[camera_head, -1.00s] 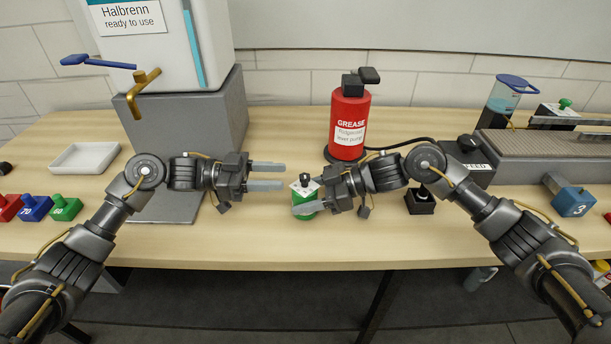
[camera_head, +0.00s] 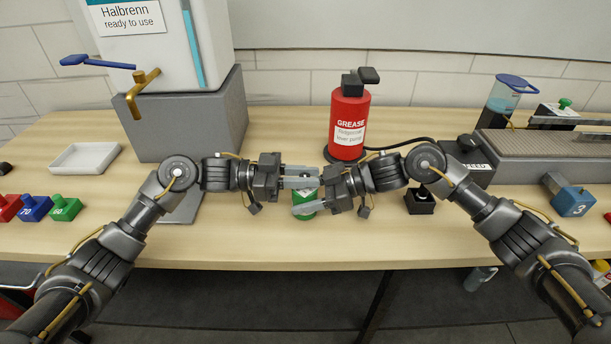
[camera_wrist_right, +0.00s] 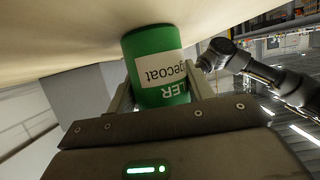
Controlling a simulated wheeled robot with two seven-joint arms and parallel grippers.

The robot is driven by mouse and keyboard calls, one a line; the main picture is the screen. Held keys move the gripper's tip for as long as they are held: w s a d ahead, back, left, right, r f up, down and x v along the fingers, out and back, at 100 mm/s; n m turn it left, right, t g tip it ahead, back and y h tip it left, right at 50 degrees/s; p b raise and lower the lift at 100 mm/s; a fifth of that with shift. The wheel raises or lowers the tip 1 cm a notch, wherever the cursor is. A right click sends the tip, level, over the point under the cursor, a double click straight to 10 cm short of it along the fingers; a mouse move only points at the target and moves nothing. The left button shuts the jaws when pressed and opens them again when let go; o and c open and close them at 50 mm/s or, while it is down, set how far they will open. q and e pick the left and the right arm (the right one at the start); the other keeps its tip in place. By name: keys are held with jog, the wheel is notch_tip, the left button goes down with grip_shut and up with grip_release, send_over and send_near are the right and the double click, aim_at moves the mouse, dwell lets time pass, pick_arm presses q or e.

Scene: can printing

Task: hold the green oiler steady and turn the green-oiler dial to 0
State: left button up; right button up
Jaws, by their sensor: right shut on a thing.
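The green oiler (camera_head: 304,196) is a small green can standing at the front middle of the table. My right gripper (camera_head: 305,205) is shut on its body from the right. In the right wrist view, the oiler (camera_wrist_right: 147,46) sits between the two fingers (camera_wrist_right: 160,92), its white label partly showing. My left gripper (camera_head: 316,178) is over the top of the oiler, with its fingers apart, one on each side of the dial's place. The dial and its marks are hidden behind these fingers, and I cannot tell whether they touch it.
A red grease can (camera_head: 349,123) stands just behind the oiler. A small black block (camera_head: 420,201) is to the right. A white tray (camera_head: 86,158) and several coloured knobbed blocks (camera_head: 65,208) lie left.

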pick_arm(q)
grip_shut()
jog(key=shift+f+n+t, duration=0.1)
jog(key=shift+n+t, duration=0.2)
jog(key=shift+t, duration=0.2)
jog(key=shift+n+t, duration=0.5)
jog(key=shift+t, duration=0.2)
jog(key=o, duration=0.5)
grip_release()
jog(key=shift+o, duration=0.2)
jog(key=shift+a, duration=0.15)
jog(key=s+a, duration=0.1)
jog(key=a, duration=1)
jog(key=shift+a, duration=0.35)
